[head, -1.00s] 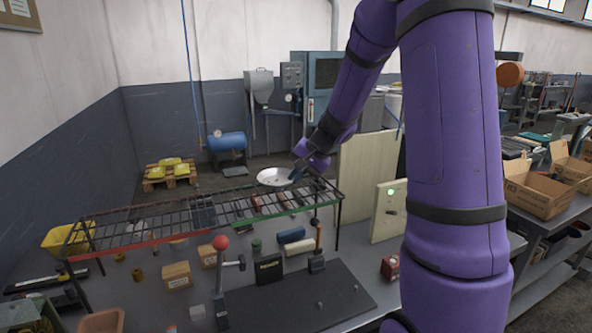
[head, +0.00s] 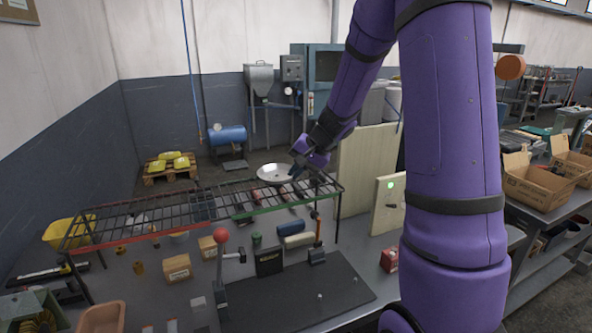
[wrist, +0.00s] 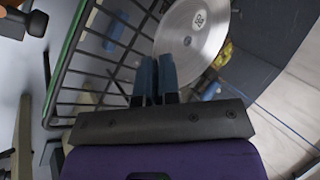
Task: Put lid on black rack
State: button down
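The lid (head: 275,173) is a round, shiny metal disc above the far edge of the black rack at its right part. In the wrist view the lid (wrist: 199,38) shows a label and covers part of the rack's wire edge. My gripper (head: 294,171) is at the lid's right rim. In the wrist view its blue fingers (wrist: 157,66) are close together at the lid's rim and look shut on it; the exact contact is hard to see. The black wire rack (head: 190,206) has a red edge at left and a green edge at right, and stands over the workbench.
Under and before the rack, the workbench holds a red-knobbed lever (head: 221,238), cardboard boxes (head: 177,268) and a dark mat (head: 300,294). A pale upright board (head: 367,165) stands right of the rack. The rack's wire top looks mostly clear.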

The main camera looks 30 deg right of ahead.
jog(key=shift+f, duration=0.1)
jog(key=c, duration=1.2)
grip_release()
jog(key=shift+c, duration=0.2)
jog(key=v, duration=1)
jog(key=shift+s+d+r, duration=0.15)
jog(key=shift+r, duration=0.15)
jog(key=s+a+r+n+g+h, duration=0.1)
jog(key=s+a+r+n, duration=0.4)
jog(key=s+a, duration=0.55)
jog(key=s+a+r+n+h, duration=0.1)
jog(key=s+a+n, duration=0.1)
jog(key=s, duration=0.5)
jog(key=s+a+r+n+h, duration=0.1)
jog(key=s+a+n+h, duration=0.1)
jog(key=s+a, duration=0.2)
jog(key=s, duration=0.3)
jog(key=shift+s+t+h, duration=0.15)
jog(key=shift+t+h, duration=0.15)
